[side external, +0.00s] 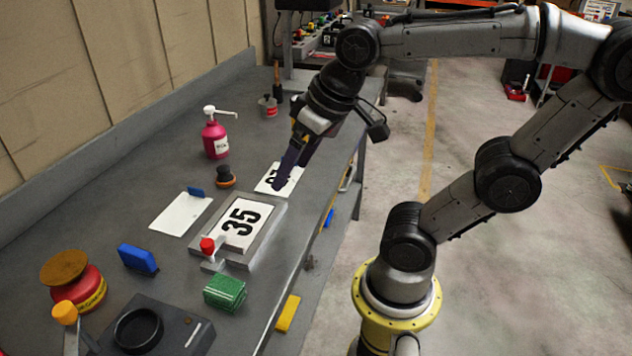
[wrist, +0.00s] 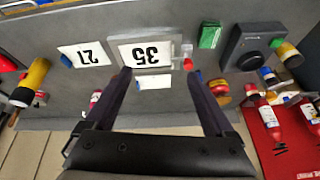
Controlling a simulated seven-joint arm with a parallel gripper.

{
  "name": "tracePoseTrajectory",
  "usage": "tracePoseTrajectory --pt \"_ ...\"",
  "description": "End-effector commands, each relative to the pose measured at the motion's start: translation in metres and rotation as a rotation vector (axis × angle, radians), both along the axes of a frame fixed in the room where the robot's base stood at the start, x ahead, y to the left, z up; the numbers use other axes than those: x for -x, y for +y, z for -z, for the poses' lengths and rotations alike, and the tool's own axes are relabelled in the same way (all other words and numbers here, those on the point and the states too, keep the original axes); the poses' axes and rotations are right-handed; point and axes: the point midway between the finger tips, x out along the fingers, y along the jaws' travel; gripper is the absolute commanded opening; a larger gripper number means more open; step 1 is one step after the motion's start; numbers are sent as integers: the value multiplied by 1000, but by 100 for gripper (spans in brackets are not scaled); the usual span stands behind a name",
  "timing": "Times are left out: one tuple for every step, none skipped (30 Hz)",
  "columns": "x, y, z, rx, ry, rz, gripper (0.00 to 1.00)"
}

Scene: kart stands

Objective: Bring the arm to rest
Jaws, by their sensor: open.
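My gripper (side external: 284,172) is above the grey workbench (side external: 110,205), pointing down, and partly covers a white number card (side external: 268,177) in the side view. In the wrist view its two dark fingers (wrist: 161,73) are wide apart with nothing between them that they grip. A white plate marked 35 (side external: 238,224) lies in a metal frame (side external: 272,232) on the bench. In the wrist view the 35 plate (wrist: 147,55) is ahead of the fingers, and the other card (wrist: 85,55) reads 27. I cannot tell the exact height of the fingers over the bench.
A pink pump bottle (side external: 215,140), a dark-knobbed stamp (side external: 226,177), a blank white card (side external: 180,214), a blue block (side external: 138,259), a green block (side external: 225,292) and a black device (side external: 160,325) stand on the bench. A wall runs along its left side.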

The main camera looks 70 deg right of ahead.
Motion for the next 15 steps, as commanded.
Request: tracePoseTrajectory --pt "13 2 7 19 -19 -47 89" --pt "19 3 11 29 -27 -71 89" --pt "25 3 16 41 -35 -99 89" --pt "29 4 19 49 -40 -116 89" --pt "31 4 21 56 -45 -130 89" --pt "34 4 24 62 -49 -145 89" --pt "36 5 25 66 -52 -152 89" --pt "37 5 26 67 -53 -157 89" --pt "37 5 27 70 -53 -161 89" --pt "38 5 27 70 -53 -163 89" --pt "38 5 27 70 -53 -163 89" --pt "37 5 27 70 -52 -162 89" --pt "37 5 27 70 -52 -162 89" --pt "37 5 27 69 -52 -161 89" --pt "37 5 27 69 -52 -161 89"
